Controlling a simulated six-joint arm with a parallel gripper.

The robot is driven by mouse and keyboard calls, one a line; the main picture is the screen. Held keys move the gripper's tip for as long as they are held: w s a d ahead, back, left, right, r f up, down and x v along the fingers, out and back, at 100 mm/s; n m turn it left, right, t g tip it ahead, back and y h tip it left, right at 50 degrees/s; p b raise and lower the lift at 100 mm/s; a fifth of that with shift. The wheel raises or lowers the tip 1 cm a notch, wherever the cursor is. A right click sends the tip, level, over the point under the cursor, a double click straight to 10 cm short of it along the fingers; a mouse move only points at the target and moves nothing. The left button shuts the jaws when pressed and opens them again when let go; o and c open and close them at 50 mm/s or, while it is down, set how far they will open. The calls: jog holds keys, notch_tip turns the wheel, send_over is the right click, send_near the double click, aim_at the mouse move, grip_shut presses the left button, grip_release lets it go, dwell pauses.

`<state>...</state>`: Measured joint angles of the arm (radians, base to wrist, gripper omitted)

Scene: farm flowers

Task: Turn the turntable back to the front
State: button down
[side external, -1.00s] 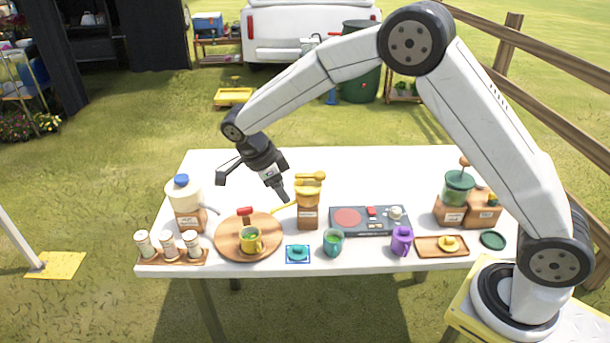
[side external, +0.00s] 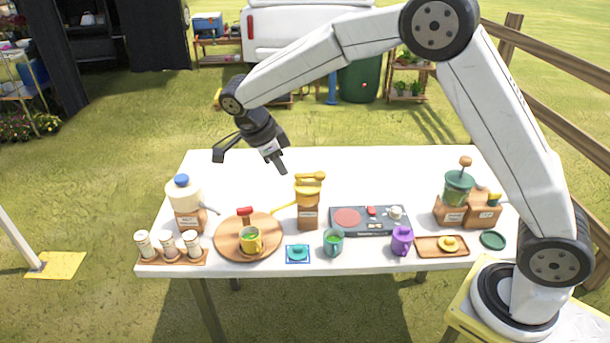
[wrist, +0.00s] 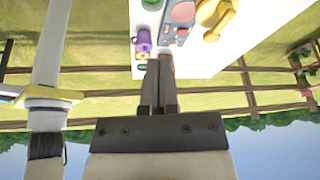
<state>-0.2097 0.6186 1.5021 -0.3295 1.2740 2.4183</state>
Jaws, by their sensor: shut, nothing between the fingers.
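The turntable (side external: 228,241) is a round wooden disc at the left front of the white table. A yellow mug (side external: 250,240) stands on its front right part, and a red handle or knob (side external: 244,212) shows at its back edge. My gripper (side external: 281,168) is shut and empty. It hangs above the table's back part, behind and above the turntable, touching nothing. In the wrist view the shut fingers (wrist: 167,65) point toward the table; the turntable is not in that view.
A yellow-topped dispenser (side external: 308,212) stands right of the turntable and a white jug (side external: 184,195) left of it. Shakers (side external: 167,243), a teal item on a blue mat (side external: 298,254), a green cup (side external: 333,242) and a purple mug (side external: 402,240) line the front. The table's back is clear.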

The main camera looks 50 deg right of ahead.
jog(key=w+d+r+n+t+y, duration=0.1)
jog(key=w+d+r+n+t, duration=0.2)
jog(key=w+n+t, duration=0.45)
jog(key=w+d+r+n+t+y, duration=0.1)
jog(key=w+d+r+n+t, duration=0.3)
jog(key=w+n, duration=0.6)
jog(key=s+f+n+g+y, duration=0.3)
jog(key=s+f+n+g, duration=0.1)
jog(key=s+n, duration=0.45)
jog(key=s+f+n+g+y, duration=0.3)
jog(key=s+n, duration=0.5)
jog(key=n, duration=0.2)
jog(key=shift+g, duration=0.25)
jog(key=f, duration=1.6)
jog(key=shift+s+a+f, duration=0.15)
jog(key=shift+s+f, duration=0.05)
jog(key=shift+f, duration=0.1)
jog(key=shift+f, duration=0.1)
